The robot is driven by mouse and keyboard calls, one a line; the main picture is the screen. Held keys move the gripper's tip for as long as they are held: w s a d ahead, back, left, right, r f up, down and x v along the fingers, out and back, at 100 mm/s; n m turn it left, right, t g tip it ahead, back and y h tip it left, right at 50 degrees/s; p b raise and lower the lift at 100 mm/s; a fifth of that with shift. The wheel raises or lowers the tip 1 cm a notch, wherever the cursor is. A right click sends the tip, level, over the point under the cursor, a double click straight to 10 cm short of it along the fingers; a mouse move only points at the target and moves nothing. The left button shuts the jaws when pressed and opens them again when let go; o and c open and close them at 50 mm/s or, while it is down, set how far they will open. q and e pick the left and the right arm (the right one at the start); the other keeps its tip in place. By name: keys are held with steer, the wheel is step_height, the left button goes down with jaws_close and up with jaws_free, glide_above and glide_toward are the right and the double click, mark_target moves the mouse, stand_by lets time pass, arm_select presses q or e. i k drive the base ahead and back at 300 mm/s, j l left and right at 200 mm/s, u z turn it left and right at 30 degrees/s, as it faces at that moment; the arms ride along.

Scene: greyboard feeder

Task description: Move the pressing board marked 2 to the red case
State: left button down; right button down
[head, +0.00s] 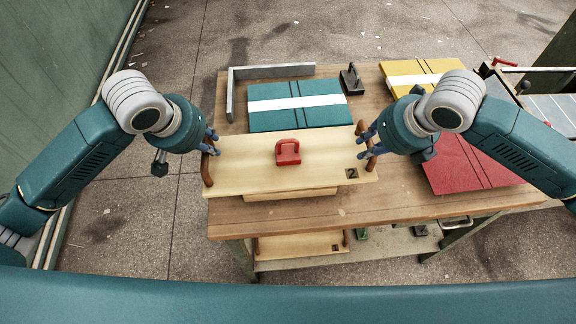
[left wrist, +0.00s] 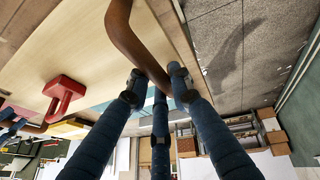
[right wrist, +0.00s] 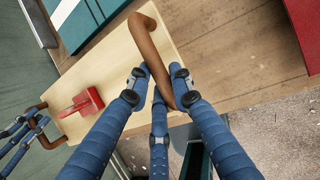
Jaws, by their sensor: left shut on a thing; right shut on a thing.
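The pale wooden pressing board marked 2 (head: 240,172) has a red handle block (head: 288,153) in its middle and a brown bar handle at each end. My left gripper (head: 213,143) is shut on the left handle, which also shows in the left wrist view (left wrist: 132,40). My right gripper (head: 367,146) is shut on the right handle, also seen in the right wrist view (right wrist: 150,50). The board looks level, at the table's front, over another pale wooden piece (head: 290,195). The red case (head: 470,165) lies at the table's right, partly hidden by my right arm.
A teal case (head: 297,118) with a white band lies behind the board, beside a grey angle bar (head: 231,95) and a dark block (head: 351,80). A yellow case (head: 415,68) is at the back right. Another marked board (head: 300,244) is on the lower shelf.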

mark_target(470, 156)
steer(key=l, duration=0.85)
steer(key=i+l, duration=0.15)
steer(key=l, duration=1.55)
